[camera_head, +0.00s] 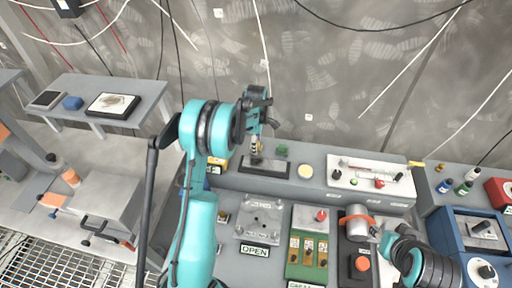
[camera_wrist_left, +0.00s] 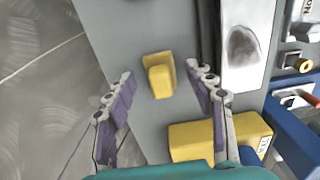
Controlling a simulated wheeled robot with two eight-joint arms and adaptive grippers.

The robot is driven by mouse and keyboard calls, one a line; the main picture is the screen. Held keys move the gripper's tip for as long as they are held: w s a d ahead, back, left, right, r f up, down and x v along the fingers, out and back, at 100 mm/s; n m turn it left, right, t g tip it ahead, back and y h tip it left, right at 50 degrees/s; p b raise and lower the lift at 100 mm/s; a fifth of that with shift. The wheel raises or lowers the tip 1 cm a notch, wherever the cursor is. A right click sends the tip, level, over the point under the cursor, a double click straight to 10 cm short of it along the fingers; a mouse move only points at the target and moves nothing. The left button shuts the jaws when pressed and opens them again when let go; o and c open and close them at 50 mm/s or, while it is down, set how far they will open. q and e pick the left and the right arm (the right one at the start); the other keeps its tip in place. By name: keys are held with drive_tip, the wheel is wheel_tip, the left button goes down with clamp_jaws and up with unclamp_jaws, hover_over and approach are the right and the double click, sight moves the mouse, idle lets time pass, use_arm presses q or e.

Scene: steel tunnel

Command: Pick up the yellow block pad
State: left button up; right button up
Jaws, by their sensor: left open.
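The yellow block pad (camera_wrist_left: 158,75) is a small yellow block with a raised part on a grey surface, in the upper middle of the left wrist view. My left gripper (camera_wrist_left: 161,80) is open, with one finger on each side of the block and visible gaps between. I cannot tell how far the fingers are above the surface. In the head view my left gripper (camera_head: 257,118) hangs over the back of the grey console and largely hides the block.
A larger labelled yellow box (camera_wrist_left: 205,141) lies close below the block, near the right finger. The console (camera_head: 325,212) carries switches, a red button and a grey cylinder (camera_head: 357,221). A side table (camera_head: 146,92) stands left.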

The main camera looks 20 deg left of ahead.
use_arm(q)
drive_tip(key=shift+r, duration=0.1)
drive_tip(key=c, duration=1)
drive_tip(key=shift+r, duration=0.1)
drive_tip(key=shift+r, duration=0.6)
wheel_tip(320, 180, up, 3)
drive_tip(key=shift+p, duration=0.45)
drive_tip(key=d+r, duration=0.2)
drive_tip(key=d, duration=0.2)
drive_tip(key=d+r, duration=0.2)
drive_tip(key=d, duration=0.1)
drive_tip(key=d+r+p, duration=0.1)
drive_tip(key=d+r, duration=0.1)
drive_tip(key=d, duration=0.2)
drive_tip(key=shift+w+d+r, duration=0.15)
drive_tip(key=shift+d+r, duration=0.2)
